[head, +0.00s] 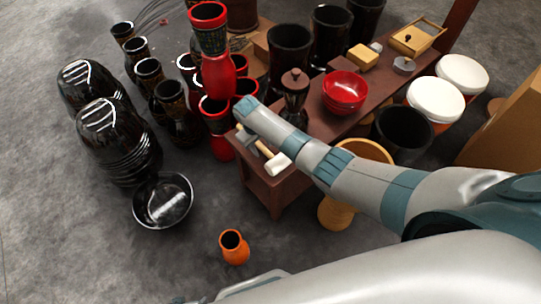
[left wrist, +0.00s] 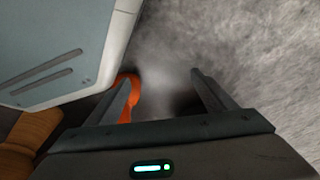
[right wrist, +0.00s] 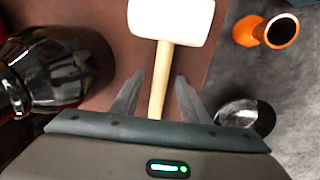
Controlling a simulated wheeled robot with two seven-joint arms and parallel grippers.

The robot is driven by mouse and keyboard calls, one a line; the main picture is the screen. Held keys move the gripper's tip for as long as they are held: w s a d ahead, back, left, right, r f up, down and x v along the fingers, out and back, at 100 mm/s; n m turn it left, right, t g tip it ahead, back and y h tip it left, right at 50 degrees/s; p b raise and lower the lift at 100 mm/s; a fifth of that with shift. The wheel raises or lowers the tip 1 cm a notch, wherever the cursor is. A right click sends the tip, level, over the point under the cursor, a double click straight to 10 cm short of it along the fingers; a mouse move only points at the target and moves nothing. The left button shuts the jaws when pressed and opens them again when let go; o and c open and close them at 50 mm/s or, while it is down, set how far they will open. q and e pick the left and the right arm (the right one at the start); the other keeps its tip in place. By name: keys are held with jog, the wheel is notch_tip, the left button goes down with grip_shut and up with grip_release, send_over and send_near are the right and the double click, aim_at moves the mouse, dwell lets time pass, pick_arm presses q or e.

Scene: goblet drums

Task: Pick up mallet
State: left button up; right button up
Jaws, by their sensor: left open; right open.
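The mallet (head: 276,160) has a white head and a light wooden handle, and lies on the brown wooden bench (head: 280,188) near its front end. In the right wrist view the mallet head (right wrist: 170,18) is at the top and its handle (right wrist: 160,80) runs down between my open right fingers (right wrist: 155,98). In the head view my right gripper (head: 245,138) is at the bench end over the handle, partly hidden by my arm. My left gripper (left wrist: 160,95) is open and empty in the left wrist view, above the grey floor; I cannot make it out in the head view.
A dark glossy coffee grinder (head: 294,92) and a red bowl (head: 345,90) stand on the bench near my right arm. Red and dark goblet drums (head: 221,128) crowd the bench's left side. An orange drum (head: 234,248) stands on open floor in front.

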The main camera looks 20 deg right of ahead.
aim_at(262, 147)
jog(key=shift+c, duration=0.6)
grip_shut()
jog(key=shift+w+r, duration=0.1)
jog(key=shift+r, duration=0.35)
notch_tip(262, 147, up, 3)
jog(key=shift+r+p, duration=0.2)
jog(key=shift+p, duration=0.2)
pick_arm(q)
jog(key=shift+w+d+r+t+h+p, duration=0.15)
jog(key=shift+w+d+t+p, duration=0.15)
jog(key=shift+d, duration=0.2)
jog(key=shift+w+d+r+t+h+p, duration=0.1)
jog(key=shift+w+d+t+h+p, duration=0.05)
jog(key=shift+d+t+p, duration=0.3)
pick_arm(e)
jog(key=s+d+r, duration=0.6)
jog(key=s+d, duration=0.1)
jog(key=d, duration=0.2)
jog(key=shift+s+r, duration=0.3)
jog(key=shift+r, duration=0.05)
